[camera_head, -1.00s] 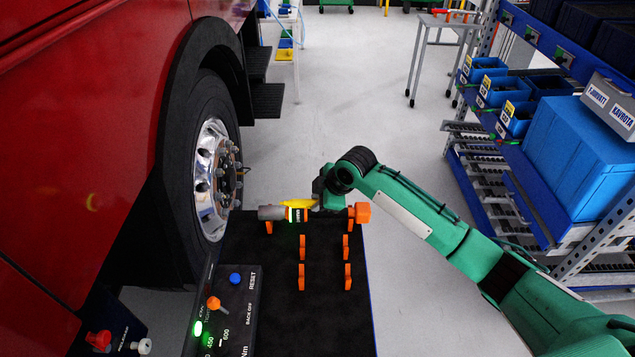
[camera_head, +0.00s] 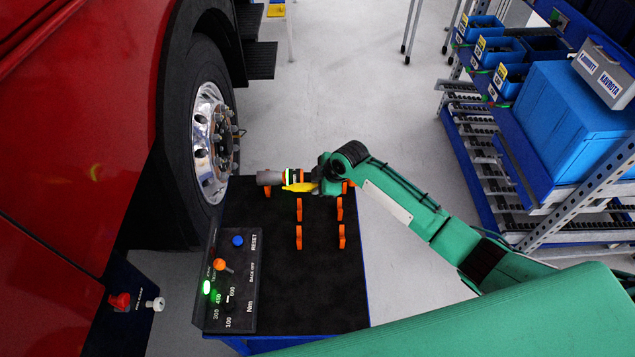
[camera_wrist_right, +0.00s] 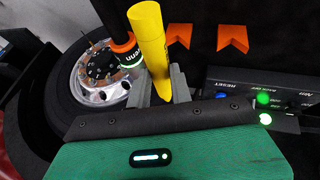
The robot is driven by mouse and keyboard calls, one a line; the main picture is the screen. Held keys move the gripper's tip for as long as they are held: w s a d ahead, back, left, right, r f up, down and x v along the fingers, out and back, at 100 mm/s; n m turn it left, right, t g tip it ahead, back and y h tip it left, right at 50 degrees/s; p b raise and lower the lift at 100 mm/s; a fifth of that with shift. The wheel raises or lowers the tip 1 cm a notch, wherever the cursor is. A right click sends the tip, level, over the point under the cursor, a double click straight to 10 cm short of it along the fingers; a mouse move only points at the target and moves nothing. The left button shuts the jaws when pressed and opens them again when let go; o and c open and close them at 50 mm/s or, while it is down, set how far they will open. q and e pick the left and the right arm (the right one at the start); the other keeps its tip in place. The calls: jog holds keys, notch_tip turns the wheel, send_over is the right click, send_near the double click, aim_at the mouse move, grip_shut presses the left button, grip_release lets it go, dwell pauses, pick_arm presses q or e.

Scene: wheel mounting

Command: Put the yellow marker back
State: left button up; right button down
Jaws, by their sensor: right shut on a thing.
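The yellow marker (camera_head: 299,187) is in my right gripper (camera_head: 316,185), above the far part of the black-topped cart. The right wrist view shows the marker (camera_wrist_right: 150,42) standing up between the two grey fingers of my right gripper (camera_wrist_right: 158,88), which are shut on it. A grey and black cylindrical tool (camera_head: 270,178) with a lit green ring lies just behind the marker; my gripper hides its right part. It also shows beside the marker in the right wrist view (camera_wrist_right: 124,45). My left gripper is not in view.
Orange holders (camera_head: 299,237) stand on the cart's black top (camera_head: 290,285). A control panel (camera_head: 230,285) with knobs and a blue button is at its left. The red truck's wheel (camera_head: 210,130) is beyond, left. A shelf with blue bins (camera_head: 500,50) stands right. The floor between is clear.

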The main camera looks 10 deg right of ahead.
jog(key=shift+r, duration=0.1)
notch_tip(320, 180, down, 8)
jog(key=b, duration=0.5)
jog(key=shift+f, duration=0.5)
dwell(0.4)
jog(key=shift+f+b, duration=0.4)
jog(key=shift+f, duration=0.2)
jog(key=c, duration=1.2)
grip_release()
jog(key=shift+o, duration=0.2)
jog(key=shift+r, duration=0.1)
jog(key=b+v, duration=0.1)
jog(key=v, duration=1.2)
jog(key=shift+s+r, duration=0.2)
jog(key=shift+r, duration=0.1)
